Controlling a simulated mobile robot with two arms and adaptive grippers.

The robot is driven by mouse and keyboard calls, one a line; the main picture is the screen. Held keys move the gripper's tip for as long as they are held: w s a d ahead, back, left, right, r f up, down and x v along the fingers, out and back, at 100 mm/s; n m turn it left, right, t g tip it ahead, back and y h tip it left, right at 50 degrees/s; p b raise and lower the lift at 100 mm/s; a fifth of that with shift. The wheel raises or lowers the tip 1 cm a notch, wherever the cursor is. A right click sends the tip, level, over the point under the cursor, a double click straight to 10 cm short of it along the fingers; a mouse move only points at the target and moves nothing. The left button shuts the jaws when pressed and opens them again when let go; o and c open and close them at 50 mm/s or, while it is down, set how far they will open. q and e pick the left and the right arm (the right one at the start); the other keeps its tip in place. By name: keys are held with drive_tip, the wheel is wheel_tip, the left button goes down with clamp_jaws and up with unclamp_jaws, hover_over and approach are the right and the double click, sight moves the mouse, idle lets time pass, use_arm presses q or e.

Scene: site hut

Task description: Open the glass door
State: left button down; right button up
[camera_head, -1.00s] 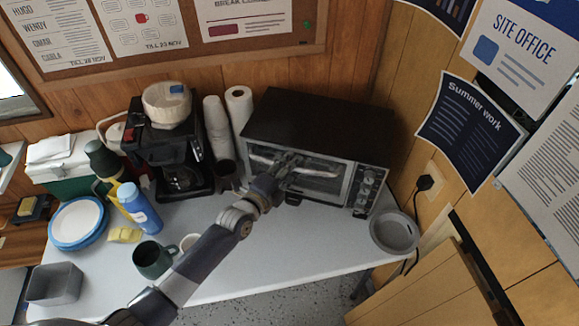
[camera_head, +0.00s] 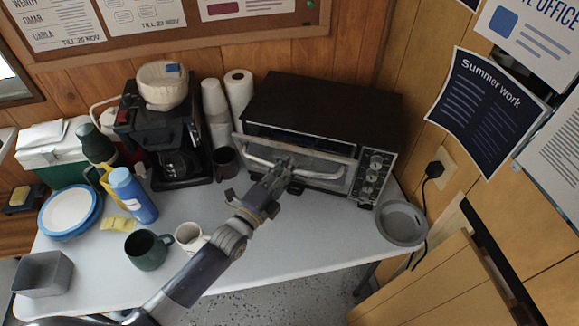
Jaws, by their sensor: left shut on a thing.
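The black toaster oven (camera_head: 325,108) stands on the white table against the wood-panelled wall. Its glass door (camera_head: 325,166) has a metal frame and a pale bar handle (camera_head: 318,171). The door's top edge leans a little forward, with a dark gap above it, so it is partly open. My left gripper (camera_head: 281,168) is shut on the handle near its middle and hides part of the handle and glass. My right gripper is not in view.
A dark mug (camera_head: 225,163), a white mug (camera_head: 190,237) and a green mug (camera_head: 147,250) stand near my left arm. A coffee maker (camera_head: 170,140) and paper cups are left of the oven. A grey bowl (camera_head: 402,222) sits at the right table edge.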

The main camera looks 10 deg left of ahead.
use_arm(q)
drive_tip(key=s+a+f+m+t+h+b, duration=0.1)
drive_tip(key=s+f+t+h+b, duration=0.1)
drive_tip(key=b, duration=0.8)
drive_tip(key=shift+s+f+m+t, duration=0.3)
drive_tip(key=shift+s+f+t, duration=0.4)
drive_tip(key=shift+s+f, duration=0.7)
drive_tip(key=shift+s+r, duration=0.25)
drive_tip(key=shift+r, duration=0.05)
drive_tip(key=shift+a, duration=0.1)
